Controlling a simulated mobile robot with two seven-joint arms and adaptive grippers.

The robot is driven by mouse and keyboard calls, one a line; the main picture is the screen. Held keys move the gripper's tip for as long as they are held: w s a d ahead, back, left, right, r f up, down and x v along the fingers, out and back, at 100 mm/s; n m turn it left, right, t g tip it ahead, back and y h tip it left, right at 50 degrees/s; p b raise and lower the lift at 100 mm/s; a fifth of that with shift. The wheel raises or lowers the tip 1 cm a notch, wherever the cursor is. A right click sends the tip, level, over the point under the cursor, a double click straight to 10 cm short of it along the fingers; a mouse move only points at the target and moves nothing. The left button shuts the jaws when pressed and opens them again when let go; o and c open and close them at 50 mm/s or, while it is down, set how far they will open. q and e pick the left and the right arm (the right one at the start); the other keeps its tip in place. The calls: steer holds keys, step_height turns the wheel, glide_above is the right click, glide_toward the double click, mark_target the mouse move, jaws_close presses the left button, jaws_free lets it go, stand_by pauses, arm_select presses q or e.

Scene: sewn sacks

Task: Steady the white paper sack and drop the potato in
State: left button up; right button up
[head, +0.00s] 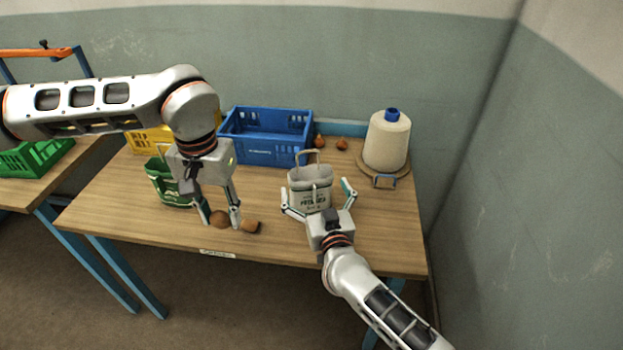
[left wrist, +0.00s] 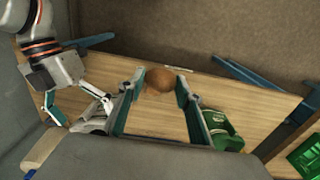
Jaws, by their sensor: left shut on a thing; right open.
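The white paper sack (head: 309,197) stands upright on the table, its handle loop up and dark green print on its front. My right gripper (head: 318,195) is open, one finger on each side of the sack; I cannot tell whether they touch it. My left gripper (head: 221,219) points down at the front of the table, shut on a brown potato (head: 219,219). In the left wrist view the potato (left wrist: 160,79) sits between the fingertips. A second, lighter brown lump (head: 250,226) is just right of the left fingers.
A green sack (head: 165,184) stands just left of my left gripper. Behind are a blue crate (head: 265,152), a yellow crate (head: 148,138) and two small orange-brown onion-like things (head: 342,144). A large thread cone (head: 387,140) stands at the back right. A grey-green wall closes the right side.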

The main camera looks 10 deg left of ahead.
steer(key=shift+x, duration=2)
steer(key=c, duration=1.1)
arm_select(q)
steer(key=w+d+r+n, duration=0.1)
steer(key=w+d, duration=0.3)
steer(key=w, duration=0.3)
steer(key=w+d+r+n, duration=0.1)
steer(key=w+d, duration=0.2)
steer(key=w, duration=0.4)
steer(key=n, duration=0.2)
glide_toward(311, 151)
steer(key=s+f, duration=0.2)
steer(key=s, duration=0.1)
steer(key=shift+w+d+f, duration=0.1)
steer(key=shift+d+f, duration=0.05)
steer(key=shift+f, duration=1.3)
steer(key=shift+d+f, duration=0.1)
steer(key=shift+f, duration=1.3)
